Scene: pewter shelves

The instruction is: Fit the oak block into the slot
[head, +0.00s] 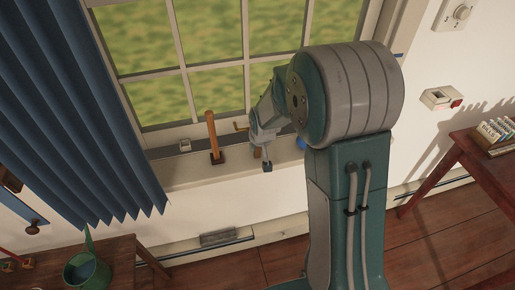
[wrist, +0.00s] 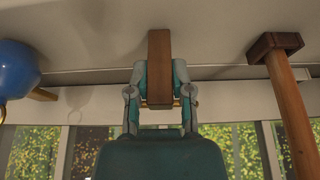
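The brown oak block (wrist: 160,65) stands out between the two fingers of my gripper (wrist: 160,82) in the wrist view. The fingers press on its two sides. In the head view my gripper (head: 264,153) is over the window sill (head: 188,175), close to the window frame, and only a small brown part of the block (head: 257,153) shows beside it. A thin dark gap (wrist: 222,68) runs along the back of the sill in the wrist view; I cannot tell whether it is the slot. I cannot tell whether the block touches the sill.
A mallet with a wooden handle (head: 212,135) stands on the sill left of my gripper. A blue round thing (wrist: 14,68) sits on the other side, with a brass ring below. A blue curtain (head: 75,110) hangs at left. Wooden tables stand at lower left and right.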

